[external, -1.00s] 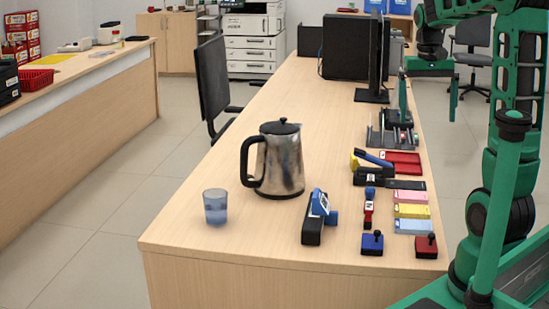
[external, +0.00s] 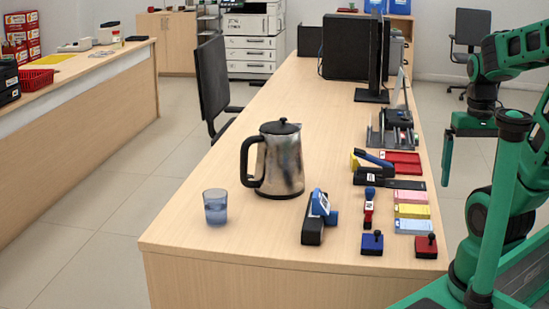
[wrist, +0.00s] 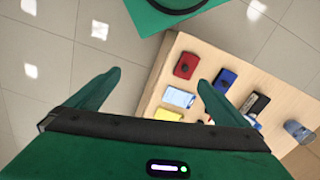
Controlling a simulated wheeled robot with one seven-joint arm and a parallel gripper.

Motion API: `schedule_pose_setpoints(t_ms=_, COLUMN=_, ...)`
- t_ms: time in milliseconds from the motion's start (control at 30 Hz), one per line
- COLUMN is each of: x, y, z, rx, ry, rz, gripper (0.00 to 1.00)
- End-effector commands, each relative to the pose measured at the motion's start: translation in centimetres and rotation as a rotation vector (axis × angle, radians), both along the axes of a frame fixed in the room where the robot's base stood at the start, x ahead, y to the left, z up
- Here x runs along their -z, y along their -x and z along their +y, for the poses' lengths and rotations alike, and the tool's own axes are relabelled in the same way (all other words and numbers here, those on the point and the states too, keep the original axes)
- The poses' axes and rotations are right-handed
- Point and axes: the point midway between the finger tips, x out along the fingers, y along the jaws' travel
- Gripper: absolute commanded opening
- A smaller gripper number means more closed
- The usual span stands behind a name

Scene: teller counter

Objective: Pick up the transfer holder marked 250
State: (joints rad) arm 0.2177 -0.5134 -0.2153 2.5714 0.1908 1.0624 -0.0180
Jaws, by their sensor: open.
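I cannot read a 250 mark on anything in either view. Flat pink (external: 410,197), yellow (external: 412,211) and light blue (external: 413,227) rectangular pieces lie in a column near the counter's right edge. In the wrist view, the light blue piece (wrist: 179,97) and yellow piece (wrist: 168,115) show beyond and between my fingers. My gripper (wrist: 160,78) is open and empty. In the external view, it hangs to the right of the counter, over the floor side, apart from these pieces.
On the counter (external: 215,262) are a steel kettle (external: 283,165), a glass (external: 215,206), a blue-and-black device (external: 315,218), a blue block (external: 372,243), a red block (external: 426,246), a red-and-blue stamp (external: 369,207) and a stapler (external: 370,160). A monitor (external: 375,60) stands farther back.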

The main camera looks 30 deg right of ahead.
Motion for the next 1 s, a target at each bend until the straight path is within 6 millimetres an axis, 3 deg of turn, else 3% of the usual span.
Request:
schedule_pose_setpoints(t_ms=233, x=0.2, y=-0.6, z=0.0, rx=0.001, ry=0.000, rz=0.005, gripper=1.00)
schedule_pose_setpoints(t_ms=367, x=0.5, y=-1.3, z=-0.1, rx=0.000, ry=0.001, rz=0.016, gripper=0.72)
schedule_pose_setpoints(t_ms=633, x=0.5, y=-1.3, z=0.0, rx=0.001, ry=0.000, rz=0.014, gripper=0.72)
schedule_pose_setpoints(t_ms=700, x=-0.3, y=0.0, z=0.0, rx=0.000, ry=0.000, rz=-0.002, gripper=0.72)
schedule_pose_setpoints(t_ms=1000, x=-5.4, y=-0.1, z=0.0, rx=0.001, ry=0.002, rz=-0.006, gripper=0.72)
